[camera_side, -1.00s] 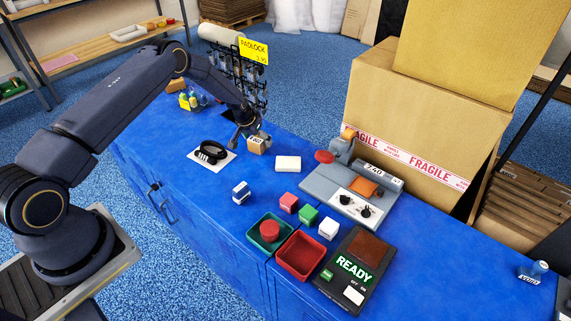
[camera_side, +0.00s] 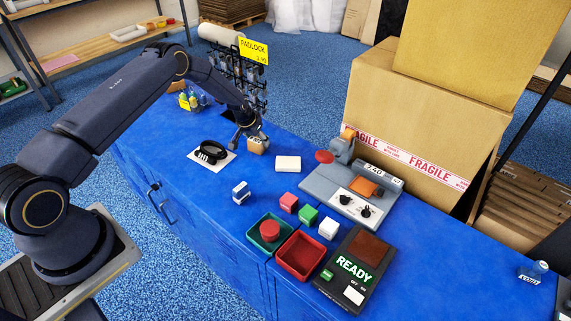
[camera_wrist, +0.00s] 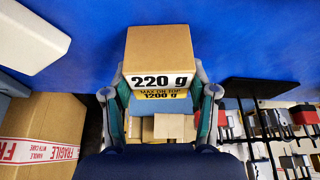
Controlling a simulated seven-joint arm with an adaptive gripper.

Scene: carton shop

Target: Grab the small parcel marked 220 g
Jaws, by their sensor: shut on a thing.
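The small tan parcel (camera_wrist: 158,52) is marked "220 g" in the wrist view, with "MAX ON TOP 1200 g" on a yellow band below. In the side view the parcel (camera_side: 258,145) is at the far part of the blue counter, below the padlock rack. My gripper (camera_wrist: 160,98) has a finger on each side of the parcel and is shut on it. In the side view my gripper (camera_side: 249,138) comes down onto the parcel from the left. I cannot tell whether the parcel touches the counter.
A padlock rack (camera_side: 252,75) stands close behind my gripper. A white block (camera_side: 288,163) and a black strap on a white card (camera_side: 212,152) lie nearby.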

